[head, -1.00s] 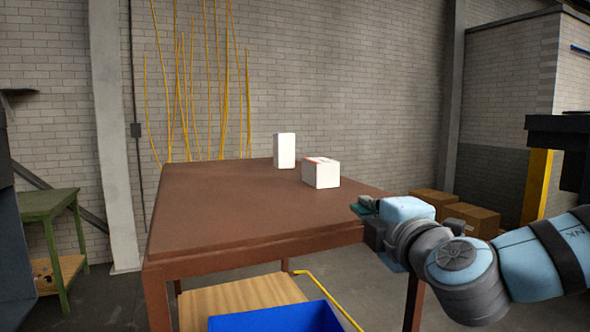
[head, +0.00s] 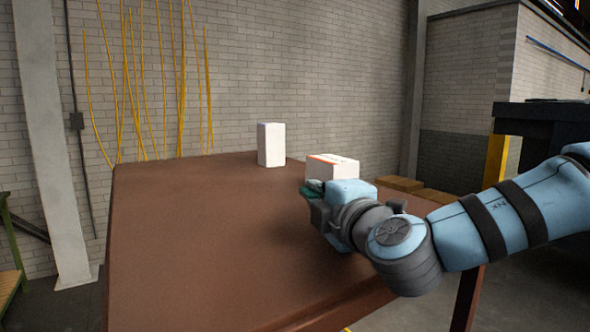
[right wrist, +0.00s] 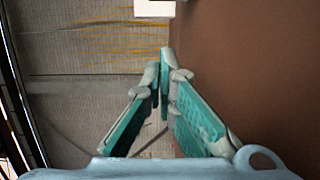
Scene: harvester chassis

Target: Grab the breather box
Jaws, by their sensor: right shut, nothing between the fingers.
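Two white boxes stand on the brown table (head: 190,225) in the head view. One is a tall, plain white box (head: 271,145). The other is a lower white box (head: 335,169) with an orange-red stripe along its top edge. I cannot tell which is the breather box. My right gripper (head: 313,189) is over the table, on the near side of the low box and hiding its lower part. In the right wrist view my right gripper (right wrist: 163,68) is shut with nothing between its fingertips. Part of a white box (right wrist: 154,8) shows ahead of them. My left gripper is out of view.
The table's left and middle are clear. Brown cartons (head: 400,184) sit beyond its right side. A brick wall (head: 300,70) with yellow cables stands behind. A dark structure (head: 545,150) with a yellow post is at the right.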

